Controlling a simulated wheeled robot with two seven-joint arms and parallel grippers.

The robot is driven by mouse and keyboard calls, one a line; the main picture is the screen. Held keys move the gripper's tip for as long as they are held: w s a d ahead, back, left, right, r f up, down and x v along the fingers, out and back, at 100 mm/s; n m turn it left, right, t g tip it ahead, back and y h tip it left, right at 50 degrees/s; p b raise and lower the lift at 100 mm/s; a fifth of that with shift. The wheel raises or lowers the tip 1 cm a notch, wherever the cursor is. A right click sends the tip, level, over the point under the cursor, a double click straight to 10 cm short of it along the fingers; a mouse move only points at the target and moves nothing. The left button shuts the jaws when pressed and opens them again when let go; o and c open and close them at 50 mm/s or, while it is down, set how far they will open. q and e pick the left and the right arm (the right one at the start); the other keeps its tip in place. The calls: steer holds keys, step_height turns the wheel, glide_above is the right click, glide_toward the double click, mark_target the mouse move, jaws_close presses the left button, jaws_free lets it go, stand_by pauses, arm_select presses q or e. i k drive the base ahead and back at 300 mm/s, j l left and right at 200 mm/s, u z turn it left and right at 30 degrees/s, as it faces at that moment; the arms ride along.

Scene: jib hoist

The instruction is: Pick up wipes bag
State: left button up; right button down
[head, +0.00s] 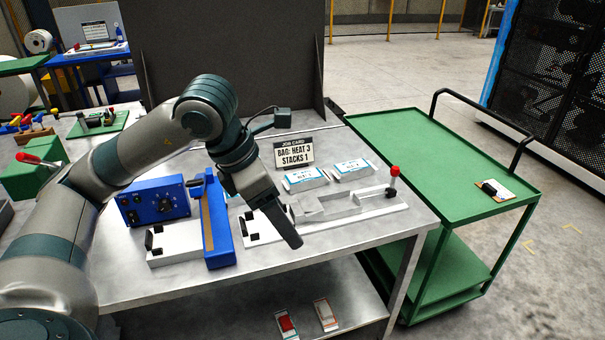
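Two white packets with blue print lie on the metal table near the job card, a left one (306,179) and a right one (353,169). Their print is too small to read, so I cannot tell which is the wipes bag. My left gripper (290,238) points down over the table, in front of the left packet and apart from both packets. Its dark fingers look like one piece from here, so I cannot tell if they are parted. It partly hides the flat white fixture behind it. My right gripper is out of view.
A blue control box (158,201) and blue bar sealer (217,225) stand left of my gripper. A red-knobbed lever fixture (372,203) is to its right. A job card (294,153) stands behind. A green cart (440,160) has mostly clear top. Two packets lie on the lower shelf (255,318).

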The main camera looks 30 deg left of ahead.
mark_target(301, 180)
steer(key=i+j, duration=1.2)
steer(key=i, duration=0.1)
